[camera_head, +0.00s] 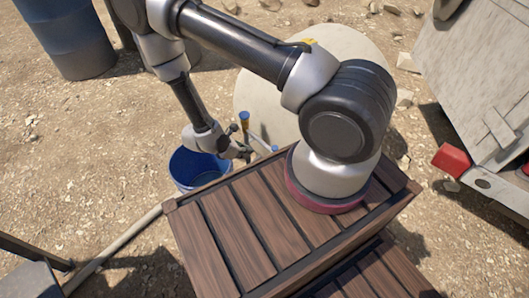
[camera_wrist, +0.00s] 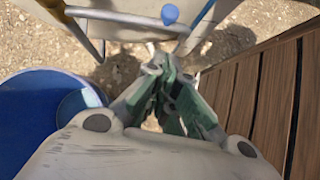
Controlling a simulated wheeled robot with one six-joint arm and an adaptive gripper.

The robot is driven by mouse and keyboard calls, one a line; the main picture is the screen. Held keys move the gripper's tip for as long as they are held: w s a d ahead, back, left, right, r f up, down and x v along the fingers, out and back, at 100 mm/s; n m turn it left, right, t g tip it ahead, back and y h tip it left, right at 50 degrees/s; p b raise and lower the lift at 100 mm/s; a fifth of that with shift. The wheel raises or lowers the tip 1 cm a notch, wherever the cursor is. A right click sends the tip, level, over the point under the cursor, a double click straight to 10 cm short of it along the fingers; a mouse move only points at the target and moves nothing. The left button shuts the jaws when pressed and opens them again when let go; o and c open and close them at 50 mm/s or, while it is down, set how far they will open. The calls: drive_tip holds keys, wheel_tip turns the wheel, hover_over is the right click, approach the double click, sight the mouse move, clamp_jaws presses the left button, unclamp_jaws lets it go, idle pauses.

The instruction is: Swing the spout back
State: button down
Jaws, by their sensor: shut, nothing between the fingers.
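A pale round tank (camera_head: 330,60) stands behind my arm. At its near side is a thin upright fitting with a blue knob (camera_head: 244,117). A thin pale spout (camera_head: 261,141) slants down to the right from it, with a blue end. In the wrist view, the blue knob (camera_wrist: 170,14) is at the top, beyond my fingertips, and a pale pipe (camera_wrist: 120,17) runs across from the left. My gripper (camera_head: 243,154) is shut and empty, low beside the spout. Its fingers (camera_wrist: 163,68) are together in the wrist view; I cannot tell whether they touch the fitting.
A blue bucket (camera_head: 194,167) stands on the ground below my gripper. A slatted wooden crate (camera_head: 215,235) is close on the right. Blue barrels (camera_head: 70,38) stand far left, a pale trailer-like body (camera_head: 475,80) at right. Left ground is mostly open.

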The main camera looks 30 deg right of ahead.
drive_tip(key=d+f, duration=0.6)
drive_tip(key=d, duration=0.2)
drive_tip(key=shift+w+d, duration=0.2)
drive_tip(key=shift+d, duration=0.15)
